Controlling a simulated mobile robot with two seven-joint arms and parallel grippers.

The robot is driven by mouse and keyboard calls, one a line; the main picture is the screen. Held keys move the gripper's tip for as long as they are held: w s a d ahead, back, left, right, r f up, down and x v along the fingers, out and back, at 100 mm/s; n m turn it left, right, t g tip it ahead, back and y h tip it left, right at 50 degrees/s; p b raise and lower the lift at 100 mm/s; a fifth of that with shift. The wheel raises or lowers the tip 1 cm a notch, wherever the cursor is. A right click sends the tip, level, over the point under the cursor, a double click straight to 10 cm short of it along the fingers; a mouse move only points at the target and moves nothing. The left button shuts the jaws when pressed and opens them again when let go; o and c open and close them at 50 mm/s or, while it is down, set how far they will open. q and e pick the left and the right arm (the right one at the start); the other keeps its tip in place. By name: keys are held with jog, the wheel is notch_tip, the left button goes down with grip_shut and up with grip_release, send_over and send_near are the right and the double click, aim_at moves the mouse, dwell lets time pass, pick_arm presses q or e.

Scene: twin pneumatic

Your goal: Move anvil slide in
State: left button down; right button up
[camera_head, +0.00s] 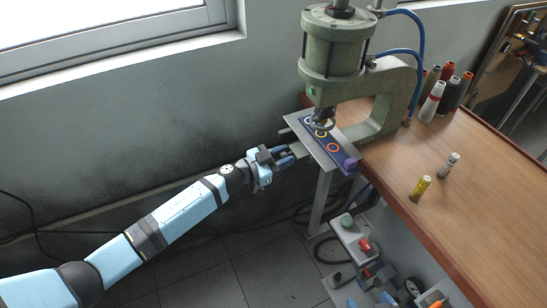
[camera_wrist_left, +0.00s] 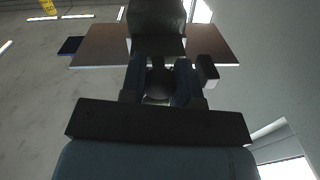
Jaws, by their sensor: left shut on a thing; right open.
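The anvil slide (camera_head: 318,149), a flat metal plate with a dark blue strip carrying coloured rings, lies under the head of the green press (camera_head: 336,45). It juts past the table's left edge. My left gripper (camera_head: 297,151) is at the slide's left side, shut on a part of it. The grip itself is mostly hidden by the fingers. In the left wrist view, the blue fingers (camera_wrist_left: 160,85) close on a dark piece in front of the press.
A purple block (camera_head: 351,164) sits at the strip's near end. A grey box (camera_head: 350,236) with green and red knobs is below the table.

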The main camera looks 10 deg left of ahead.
pick_arm(q)
jog(key=shift+r, duration=0.1)
jog(key=c, duration=1.1)
grip_release()
jog(key=shift+d, duration=0.1)
jog(key=shift+o, duration=1.3)
jog(key=shift+w+d, duration=0.1)
jog(key=v, duration=1.4)
jog(key=shift+b, duration=0.35)
